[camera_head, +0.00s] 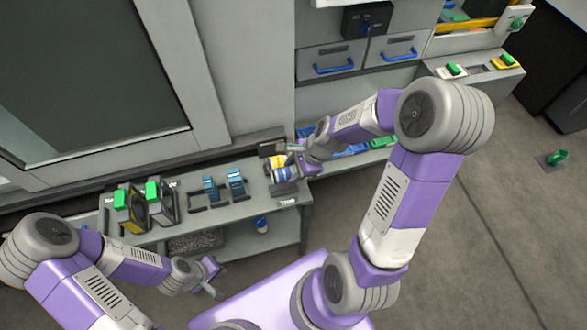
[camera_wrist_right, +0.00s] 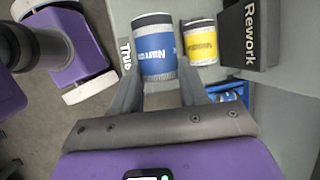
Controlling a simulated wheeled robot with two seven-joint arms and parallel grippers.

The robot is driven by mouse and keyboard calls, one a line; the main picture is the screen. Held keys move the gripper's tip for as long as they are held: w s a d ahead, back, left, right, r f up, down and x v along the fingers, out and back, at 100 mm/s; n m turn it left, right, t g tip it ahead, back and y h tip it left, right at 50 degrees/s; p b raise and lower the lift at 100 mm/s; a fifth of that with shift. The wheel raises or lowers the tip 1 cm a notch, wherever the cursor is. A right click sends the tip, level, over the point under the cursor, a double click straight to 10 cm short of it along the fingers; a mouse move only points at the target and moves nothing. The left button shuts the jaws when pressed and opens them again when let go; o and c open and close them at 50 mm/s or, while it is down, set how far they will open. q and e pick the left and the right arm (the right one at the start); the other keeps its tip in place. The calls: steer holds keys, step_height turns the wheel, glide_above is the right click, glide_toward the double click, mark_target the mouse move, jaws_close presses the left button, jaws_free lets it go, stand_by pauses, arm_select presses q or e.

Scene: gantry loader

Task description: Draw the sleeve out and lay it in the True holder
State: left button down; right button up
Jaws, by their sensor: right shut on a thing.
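My right gripper (camera_wrist_right: 160,75) is shut on a blue-labelled cylindrical sleeve (camera_wrist_right: 155,48) with a dark rim, one finger on each side. In the head view the sleeve (camera_head: 284,174) is at the right end of the bench, close to the True label (camera_head: 287,202). The True label also shows left of the sleeve in the right wrist view (camera_wrist_right: 125,55). The True holder itself is mostly hidden by the sleeve and gripper. I cannot tell whether the sleeve rests on it. My left gripper (camera_head: 213,279) is open and empty in front of the bench.
A yellow-labelled cylinder (camera_wrist_right: 200,43) stands beside the sleeve, next to the dark Rework box (camera_wrist_right: 250,35). Green-topped fixtures (camera_head: 122,199) and blue-fitted holders (camera_head: 236,183) stand further left on the bench. Blue bins (camera_head: 356,149) lie right of the gripper.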

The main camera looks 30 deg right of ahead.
step_height(320, 180, down, 7)
steer(key=b, duration=0.5)
steer(key=shift+r+b, duration=0.1)
steer(key=shift+b, duration=0.25)
steer(key=o, duration=1.3)
steer(key=shift+r, duration=0.1)
steer(key=p+v, duration=0.3)
steer(key=v, duration=0.4)
steer(key=shift+s+r, duration=0.1)
steer(key=shift+r, duration=0.1)
